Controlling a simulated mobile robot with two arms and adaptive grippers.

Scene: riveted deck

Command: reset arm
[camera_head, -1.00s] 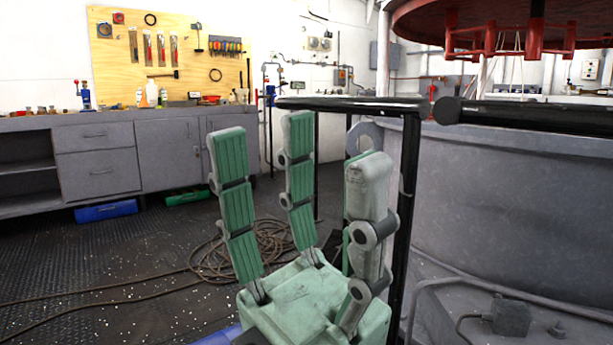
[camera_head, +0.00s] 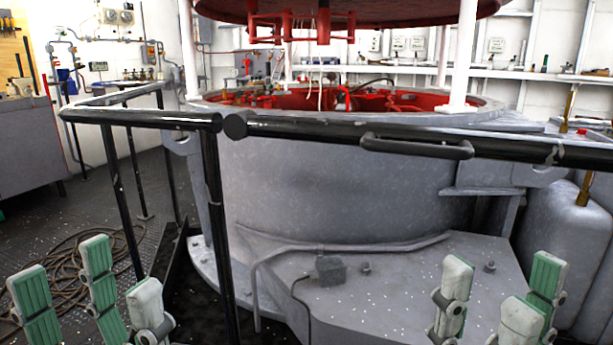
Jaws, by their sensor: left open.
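My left gripper (camera_head: 103,272) is at the lower left of the head view. Its green-padded fingers point up and stand apart, with nothing between them. My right gripper (camera_head: 498,278) is at the lower right, fingers also up and spread, with nothing between them. The palms of both grippers are below the picture edge. No object is held in either.
A black railing (camera_head: 300,134) crosses in front, its post (camera_head: 215,220) standing between the grippers. Behind it is a large grey round tank (camera_head: 340,185) with a red interior. A coiled hose (camera_head: 62,262) lies on the deck at left. A grey cylinder (camera_head: 570,245) stands at right.

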